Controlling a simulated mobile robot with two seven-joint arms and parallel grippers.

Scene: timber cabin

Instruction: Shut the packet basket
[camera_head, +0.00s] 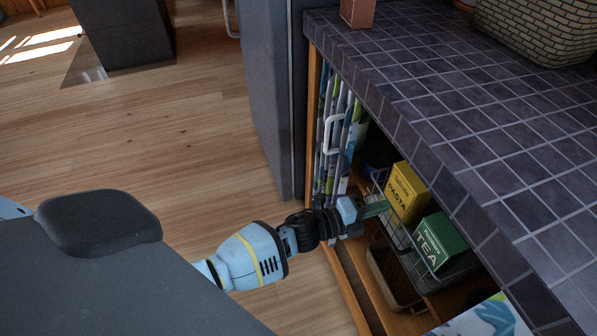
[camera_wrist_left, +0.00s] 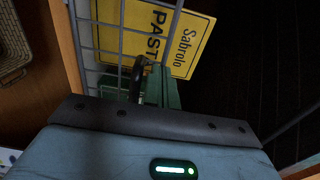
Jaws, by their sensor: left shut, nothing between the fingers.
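The packet basket (camera_head: 401,243) is a wire basket in the cupboard under the tiled counter. It holds a yellow pasta packet (camera_head: 404,192) and a green tea packet (camera_head: 440,241). My left gripper (camera_head: 376,208) is at the basket's near left side, beside the pasta packet. Its green fingers (camera_wrist_left: 150,88) are shut with nothing between them. In the left wrist view the wire grid (camera_wrist_left: 108,42) and the pasta packet (camera_wrist_left: 165,35) lie just beyond the fingers. I cannot tell whether the fingers touch the wire. My right gripper is not in view.
A tiled counter (camera_head: 470,110) overhangs the cupboard. A patterned door with a white handle (camera_head: 333,135) stands left of the basket. A lower bin (camera_head: 390,283) sits beneath it. A tall grey unit (camera_head: 265,95) stands left. The wooden floor (camera_head: 150,150) is clear.

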